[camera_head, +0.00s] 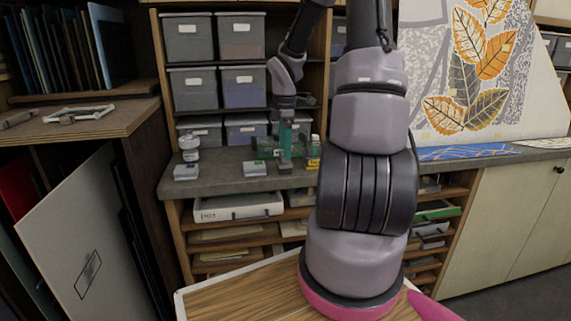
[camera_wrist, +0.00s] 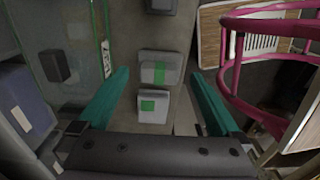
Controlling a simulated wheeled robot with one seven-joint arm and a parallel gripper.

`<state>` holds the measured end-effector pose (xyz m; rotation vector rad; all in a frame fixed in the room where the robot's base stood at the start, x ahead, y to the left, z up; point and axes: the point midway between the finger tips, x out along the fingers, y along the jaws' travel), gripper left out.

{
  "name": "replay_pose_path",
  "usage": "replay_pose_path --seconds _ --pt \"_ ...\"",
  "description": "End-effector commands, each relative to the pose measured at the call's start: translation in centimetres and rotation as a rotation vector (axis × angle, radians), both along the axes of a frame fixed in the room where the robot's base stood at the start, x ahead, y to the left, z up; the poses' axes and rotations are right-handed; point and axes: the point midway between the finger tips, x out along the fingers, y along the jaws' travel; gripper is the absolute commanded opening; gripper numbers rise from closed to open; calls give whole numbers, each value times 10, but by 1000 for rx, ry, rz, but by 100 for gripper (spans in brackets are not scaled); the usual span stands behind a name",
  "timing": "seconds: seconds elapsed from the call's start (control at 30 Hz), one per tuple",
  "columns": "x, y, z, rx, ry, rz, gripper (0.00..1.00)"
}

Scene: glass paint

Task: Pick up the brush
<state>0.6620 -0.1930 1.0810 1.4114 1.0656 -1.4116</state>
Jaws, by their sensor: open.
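I cannot make out a brush in either view. My gripper (camera_head: 286,150) is over the back counter in the head view, pointing down, with teal fingers. In the wrist view my gripper (camera_wrist: 160,74) is open, its two fingers wide apart with nothing held between them. Below and between the fingers lie a pale block with a green strip (camera_wrist: 160,72) and a white block with a green square (camera_wrist: 153,106). My arm hides part of the counter in the head view.
Grey bins (camera_head: 188,38) fill shelves behind. A glass-like container (camera_wrist: 88,40) is at left.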

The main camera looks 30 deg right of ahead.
Motion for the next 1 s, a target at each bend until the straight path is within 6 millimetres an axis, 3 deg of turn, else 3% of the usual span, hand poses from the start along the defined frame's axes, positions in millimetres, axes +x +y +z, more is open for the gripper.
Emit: replay_pose_path --seconds 0.17,0.43,0.73,0.77,0.93,1.0 --pt "0 1 -14 1 2 1 100" --pt "2 2 -52 0 1 1 100" --pt "2 1 -57 -1 -2 -1 100" --pt "2 1 -57 -1 -2 -1 92" --pt "2 1 -57 -1 -2 -1 27" --pt "2 1 -57 -1 -2 -1 25"
